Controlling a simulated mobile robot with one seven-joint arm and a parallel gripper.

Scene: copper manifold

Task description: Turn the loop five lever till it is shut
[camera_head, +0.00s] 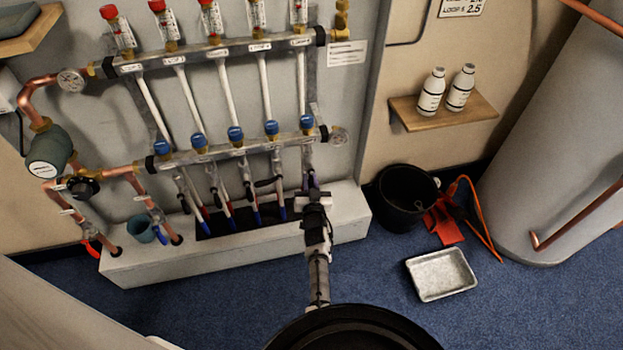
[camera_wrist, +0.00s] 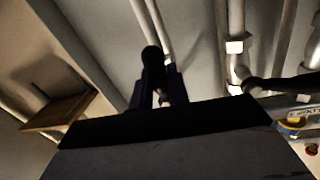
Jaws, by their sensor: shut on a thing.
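The loop five lever is the dark handle with a rounded end (camera_wrist: 152,62) in the wrist view, seen between my gripper's fingers (camera_wrist: 158,90). In the head view my gripper (camera_head: 313,186) is at the rightmost loop pipe, below the last blue cap (camera_head: 307,123) of the lower manifold bar. It is shut on the lever, which it mostly hides in that view. I cannot tell the lever's exact angle. The levers on the other loops show as small dark handles, such as the neighbouring loop's lever (camera_head: 267,183).
The white plinth (camera_head: 345,215) stands below the pipes. A black bucket (camera_head: 405,198), red tool (camera_head: 443,222) and metal tray (camera_head: 441,274) are on the blue floor to the right. A wooden shelf (camera_head: 455,116) with two bottles is on the wall.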

